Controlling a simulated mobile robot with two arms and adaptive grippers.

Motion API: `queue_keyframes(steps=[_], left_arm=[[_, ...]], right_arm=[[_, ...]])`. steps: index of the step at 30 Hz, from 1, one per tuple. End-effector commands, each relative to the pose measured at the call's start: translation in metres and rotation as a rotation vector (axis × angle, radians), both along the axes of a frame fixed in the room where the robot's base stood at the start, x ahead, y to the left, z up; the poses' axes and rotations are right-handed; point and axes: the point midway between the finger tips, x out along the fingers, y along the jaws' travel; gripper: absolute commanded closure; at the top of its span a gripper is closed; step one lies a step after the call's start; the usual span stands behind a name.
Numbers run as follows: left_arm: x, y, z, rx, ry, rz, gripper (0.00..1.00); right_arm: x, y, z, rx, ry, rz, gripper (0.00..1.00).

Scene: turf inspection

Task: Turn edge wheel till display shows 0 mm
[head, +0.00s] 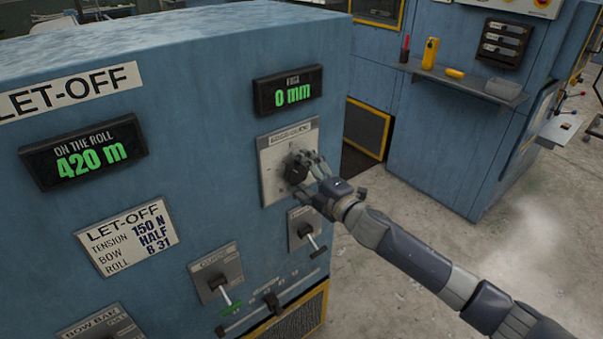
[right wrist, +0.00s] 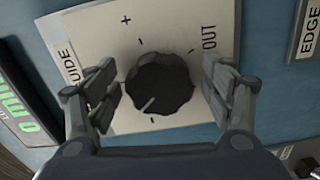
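The edge display (head: 288,91) on the blue let-off cabinet reads 0 mm in green. Below it, a pale guide plate (head: 270,184) carries the edge wheel, a dark scalloped knob (right wrist: 160,85) with a light pointer line toward its lower left. My right gripper (head: 308,170) is at the plate. In the right wrist view its fingers stand on both sides of the wheel, with a gap on each side, so it is open around the wheel and not gripping. The display shows partly at the left edge of that view (right wrist: 14,110). My left gripper is not in view.
A lever switch (head: 306,230) sits just below the guide plate, with another lever (head: 219,284) and a slider (head: 271,302) lower down. A shelf (head: 455,80) with small tools is on a blue cabinet behind. Floor at right is clear.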

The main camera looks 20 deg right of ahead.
Motion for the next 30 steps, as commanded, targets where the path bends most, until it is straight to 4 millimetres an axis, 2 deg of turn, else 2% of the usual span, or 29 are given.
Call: queue_keyframes(steps=[11,30], left_arm=[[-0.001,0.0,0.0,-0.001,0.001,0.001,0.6],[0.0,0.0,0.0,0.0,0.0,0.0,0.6]], right_arm=[[-0.006,-0.002,-0.001,0.001,0.001,-0.001,0.25],[-0.095,-0.034,-0.001,0.0,0.003,0.0,0.25]])
